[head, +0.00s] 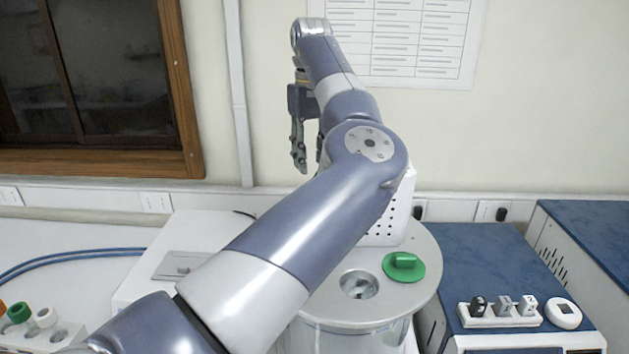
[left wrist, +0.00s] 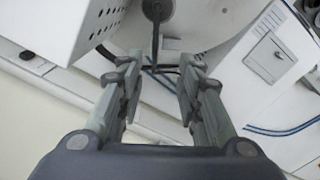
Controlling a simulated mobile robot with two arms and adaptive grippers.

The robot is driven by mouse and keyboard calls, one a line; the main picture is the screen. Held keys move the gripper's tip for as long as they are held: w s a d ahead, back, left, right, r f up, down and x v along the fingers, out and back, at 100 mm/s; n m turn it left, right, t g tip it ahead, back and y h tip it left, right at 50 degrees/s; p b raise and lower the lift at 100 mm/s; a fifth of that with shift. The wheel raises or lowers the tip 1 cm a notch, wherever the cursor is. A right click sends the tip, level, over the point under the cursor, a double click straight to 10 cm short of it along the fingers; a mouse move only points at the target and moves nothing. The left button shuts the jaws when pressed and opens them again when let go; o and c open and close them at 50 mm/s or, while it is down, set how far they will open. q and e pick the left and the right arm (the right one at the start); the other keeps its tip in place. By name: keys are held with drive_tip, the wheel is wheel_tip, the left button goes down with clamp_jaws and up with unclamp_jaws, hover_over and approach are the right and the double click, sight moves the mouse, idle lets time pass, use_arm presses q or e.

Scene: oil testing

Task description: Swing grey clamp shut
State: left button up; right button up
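My left gripper (head: 308,160) hangs fingers down behind my arm, near the white perforated housing above the round bath. In the left wrist view the gripper (left wrist: 161,66) is open, its two fingers apart. A dark grey part (left wrist: 155,40) with a round head, a thin stem and a crosspiece shows between and beyond the fingertips; it looks like the grey clamp, but I cannot be sure. I cannot tell whether the fingers touch it. My arm hides this spot in the head view. My right gripper is not in view.
The perforated housing (left wrist: 75,18) is close beside the fingers. A white box (head: 208,232) stands left. Blue-topped instruments (head: 478,258) stand right. A tube rack (head: 60,336) is at lower left.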

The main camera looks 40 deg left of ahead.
use_arm(q)
drive_tip(key=f, duration=0.1)
drive_tip(key=f+p, duration=0.1)
drive_tip(key=f, duration=0.2)
drive_tip(key=shift+w+d+f, duration=0.2)
drive_tip(key=shift+w+f, duration=0.1)
drive_tip(key=shift+w+f+p, duration=0.15)
drive_tip(key=shift+f+p, duration=0.2)
drive_tip(key=shift+f, duration=0.6)
drive_tip(key=shift+a, duration=0.1)
drive_tip(key=shift+s, duration=0.2)
drive_tip(key=shift+w, duration=0.1)
clamp_jaws()
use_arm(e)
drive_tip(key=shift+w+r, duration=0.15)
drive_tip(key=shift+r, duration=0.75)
